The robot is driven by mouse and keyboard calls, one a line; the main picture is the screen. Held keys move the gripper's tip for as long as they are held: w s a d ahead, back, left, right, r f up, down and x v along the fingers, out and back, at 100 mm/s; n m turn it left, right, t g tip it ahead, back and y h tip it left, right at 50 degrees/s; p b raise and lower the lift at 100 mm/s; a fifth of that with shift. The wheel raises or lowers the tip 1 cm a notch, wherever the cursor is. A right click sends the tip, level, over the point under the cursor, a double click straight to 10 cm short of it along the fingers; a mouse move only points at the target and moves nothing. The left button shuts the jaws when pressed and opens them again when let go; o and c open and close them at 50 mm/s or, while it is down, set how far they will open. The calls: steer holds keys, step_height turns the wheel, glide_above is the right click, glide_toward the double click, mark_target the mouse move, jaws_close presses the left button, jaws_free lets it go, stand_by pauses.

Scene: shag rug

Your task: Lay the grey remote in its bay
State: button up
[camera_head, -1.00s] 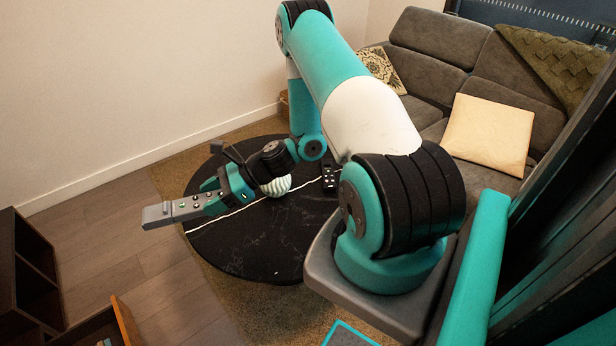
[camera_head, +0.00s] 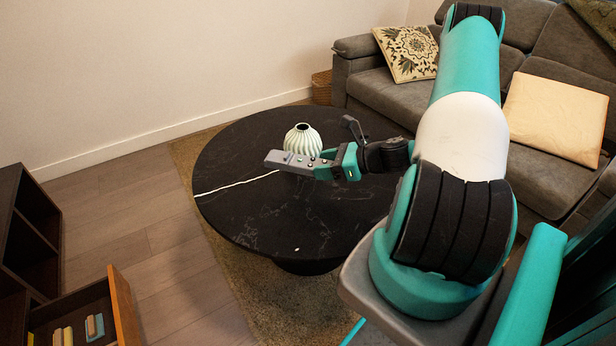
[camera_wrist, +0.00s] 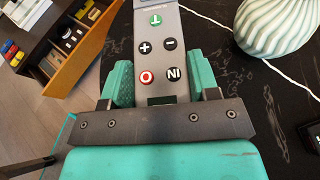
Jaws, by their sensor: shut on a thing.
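The grey remote (camera_head: 290,161) is held level above the round black table, its free end pointing left. In the wrist view the remote (camera_wrist: 157,22) reaches away from me, with green, black and red buttons facing up. My gripper (camera_head: 335,164) is shut on its near end, one teal finger on each side in the wrist view (camera_wrist: 157,84). An open drawer (camera_head: 124,308) with small coloured things in it is at the lower left. It also shows at the upper left of the wrist view (camera_wrist: 68,78). I cannot make out which part is the remote's bay.
A ribbed pale vase (camera_head: 303,140) stands on the black table (camera_head: 250,225) just behind the remote. A dark shelf unit (camera_head: 25,225) stands at the left edge. Bare wooden floor (camera_head: 165,270) lies between table and drawer.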

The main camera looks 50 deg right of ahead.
steer(key=s+d+f+m+h+b, duration=0.1)
steer(key=s+d+f+b, duration=0.1)
steer(key=f+b, duration=0.2)
steer(key=s+d+f+m+h+b, duration=0.1)
steer(key=s+d+f+b, duration=0.2)
steer(key=f+b, duration=0.1)
steer(key=s+d+f+m+t+h+b, duration=0.1)
steer(key=s+d+f+h+b, duration=0.1)
steer(key=s+d+f+b, duration=0.1)
steer(key=shift+d+f+m+b, duration=0.1)
steer(key=shift+f+m+b, duration=0.3)
steer(key=shift+f, duration=0.35)
steer(key=b, duration=0.5)
glide_toward(312, 186)
steer(key=w, duration=0.3)
steer(key=w+a, duration=0.1)
steer(key=w, duration=0.2)
steer(key=w+r, duration=0.1)
steer(key=w, duration=0.2)
steer(key=shift+w+a, duration=0.1)
steer(key=shift+a, duration=0.1)
steer(key=shift+w+f+b, duration=0.15)
steer(key=shift+f+b, duration=0.2)
steer(key=shift+b, duration=0.15)
steer(key=shift+f+b, duration=0.3)
steer(key=shift+f, duration=0.1)
steer(key=o, duration=1)
steer(key=shift+f, duration=0.15)
